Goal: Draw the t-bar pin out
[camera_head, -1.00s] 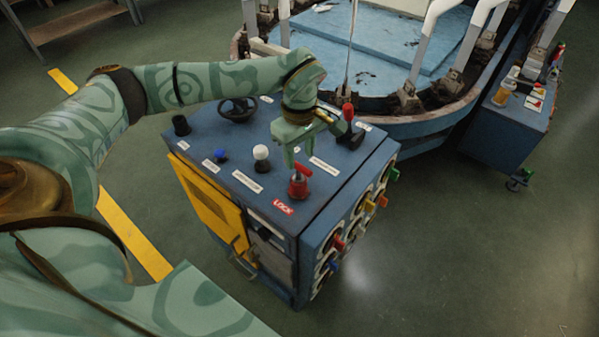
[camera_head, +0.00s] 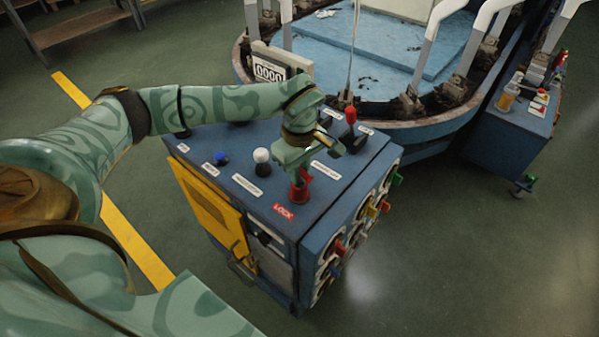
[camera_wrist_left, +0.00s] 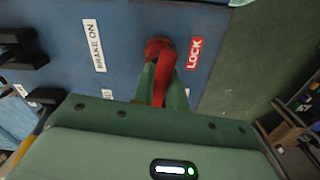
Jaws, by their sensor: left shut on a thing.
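The red T-bar pin (camera_head: 301,192) stands at the front corner of the blue cabinet top (camera_head: 262,208), beside the red LOCK label (camera_head: 284,212). My left gripper (camera_head: 297,172) reaches down over it from above and is shut on its crossbar. In the left wrist view the red pin (camera_wrist_left: 162,62) shows between the fingers of my left gripper (camera_wrist_left: 162,88), with its round base on the blue panel. The fingers hide part of the bar. Whether the pin has risen in its seat cannot be told. My right gripper is not in view.
A white-knobbed lever (camera_head: 262,160), a blue knob (camera_head: 221,158) and a red-handled lever (camera_head: 350,117) stand on the cabinet near my arm. A counter display (camera_head: 270,70) stands behind. Coloured plugs line the cabinet's right side.

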